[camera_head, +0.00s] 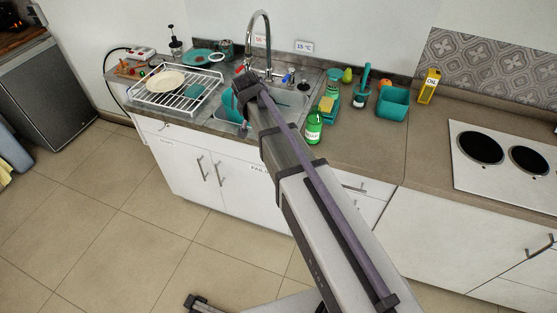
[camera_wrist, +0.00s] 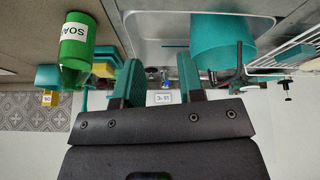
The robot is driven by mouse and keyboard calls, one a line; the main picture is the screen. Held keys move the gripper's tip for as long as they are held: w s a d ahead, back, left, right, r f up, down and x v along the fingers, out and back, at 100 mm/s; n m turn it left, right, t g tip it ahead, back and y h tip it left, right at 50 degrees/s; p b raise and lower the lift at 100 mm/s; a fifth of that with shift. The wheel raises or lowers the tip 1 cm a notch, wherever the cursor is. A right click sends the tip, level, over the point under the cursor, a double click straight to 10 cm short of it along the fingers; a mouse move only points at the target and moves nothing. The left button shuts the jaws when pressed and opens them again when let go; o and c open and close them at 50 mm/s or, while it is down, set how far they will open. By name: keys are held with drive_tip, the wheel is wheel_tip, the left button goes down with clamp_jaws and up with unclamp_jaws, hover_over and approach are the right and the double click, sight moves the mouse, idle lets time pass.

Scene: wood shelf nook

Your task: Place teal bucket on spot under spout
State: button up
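A teal bucket (camera_head: 229,105) stands at the left part of the sink (camera_head: 303,108), partly hidden by the end of my arm. In the wrist view, which looks upside down, the teal bucket (camera_wrist: 222,40) is right of my gripper. My gripper (camera_wrist: 160,78) has its two teal fingers apart with nothing held between them. In the head view my gripper (camera_head: 246,88) is over the sink beside the bucket; its fingertips are hard to make out. The curved metal spout (camera_head: 261,30) rises behind the sink. The spot under it is largely hidden by my arm.
A green soap bottle (camera_head: 314,127) stands at the sink's front right. A dish rack (camera_head: 178,97) with a plate is on the left. A teal square container (camera_head: 392,104), a yellow box (camera_head: 429,86) and a white cooktop (camera_head: 500,160) are farther right.

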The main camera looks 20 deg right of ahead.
drive_tip(key=s+f+n+g+y, duration=0.1)
drive_tip(key=s+n+g, duration=0.3)
drive_tip(key=s, duration=2)
drive_tip(key=shift+d+f+n+y, duration=0.15)
drive_tip(key=shift+f+n+y, duration=0.15)
drive_tip(key=shift+n+y, duration=0.45)
